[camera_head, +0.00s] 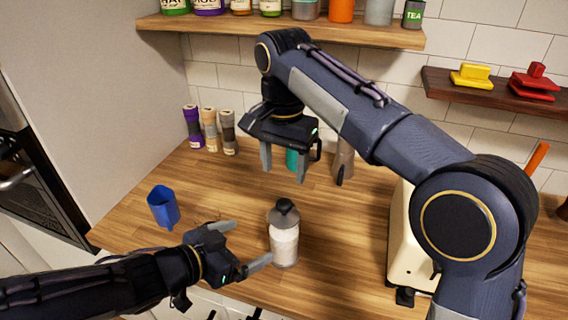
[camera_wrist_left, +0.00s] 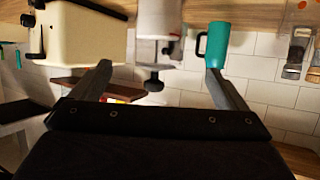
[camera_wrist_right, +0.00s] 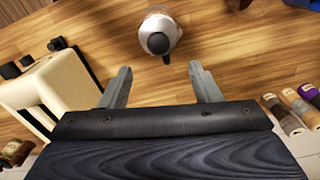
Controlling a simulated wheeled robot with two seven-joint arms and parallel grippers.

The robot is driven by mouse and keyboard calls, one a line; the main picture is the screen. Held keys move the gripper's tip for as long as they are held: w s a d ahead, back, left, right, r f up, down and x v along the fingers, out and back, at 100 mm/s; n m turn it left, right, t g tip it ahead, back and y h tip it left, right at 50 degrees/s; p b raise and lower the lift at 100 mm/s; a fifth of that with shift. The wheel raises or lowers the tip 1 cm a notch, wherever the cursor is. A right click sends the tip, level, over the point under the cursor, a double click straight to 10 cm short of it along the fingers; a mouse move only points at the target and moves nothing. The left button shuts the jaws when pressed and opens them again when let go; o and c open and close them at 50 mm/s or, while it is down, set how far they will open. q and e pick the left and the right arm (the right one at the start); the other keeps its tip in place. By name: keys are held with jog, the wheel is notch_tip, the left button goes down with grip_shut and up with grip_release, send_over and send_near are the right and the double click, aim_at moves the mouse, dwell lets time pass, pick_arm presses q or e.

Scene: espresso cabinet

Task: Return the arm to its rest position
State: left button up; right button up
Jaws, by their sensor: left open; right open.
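My right gripper (camera_head: 284,170) is open and empty, pointing down above the back part of the wooden counter. My left gripper (camera_head: 247,246) is open and empty, low over the counter's front, its fingers pointing right. In the right wrist view the jar (camera_wrist_right: 158,34) is beyond the open fingers (camera_wrist_right: 160,85). In the left wrist view the fingers (camera_wrist_left: 160,75) have nothing between them.
A blue cup (camera_head: 163,206) stands at the counter's left. Several small jars (camera_head: 210,130) stand at the back left. A teal mug (camera_wrist_left: 214,45) and a cream machine (camera_head: 405,235) are on the counter. Shelves (camera_head: 280,33) hang above.

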pick_arm(q)
jog(key=s+a+n+y, duration=0.2)
jog(key=a+n+y, duration=0.2)
jog(key=a, duration=0.3)
jog(key=s+a+n+y, duration=0.3)
jog(key=a+n+y, duration=0.1)
jog(key=a, duration=0.4)
pick_arm(e)
jog(key=s+d+f+n+t+y, duration=0.1)
jog(key=s+d+f+y, duration=0.1)
jog(key=s+d, duration=0.55)
jog(key=s+d+f+n+t+y, duration=0.15)
jog(key=s+d, duration=0.25)
jog(key=d, duration=0.7)
pick_arm(q)
jog(key=s+d+n+g+h, duration=0.2)
jog(key=s+g, duration=0.2)
jog(key=s, duration=0.7)
jog(key=shift+d+f+n, duration=0.3)
jog(key=shift+d+f, duration=0.05)
jog(key=shift+f, duration=0.1)
pick_arm(e)
jog(key=s+d+f+n+t, duration=0.1)
jog(key=s+d+f+t, duration=0.1)
jog(key=s+f, duration=0.9)
jog(key=shift+s+n+t, duration=0.35)
jog(key=shift+s+t, duration=0.2)
jog(key=shift+s, duration=0.25)
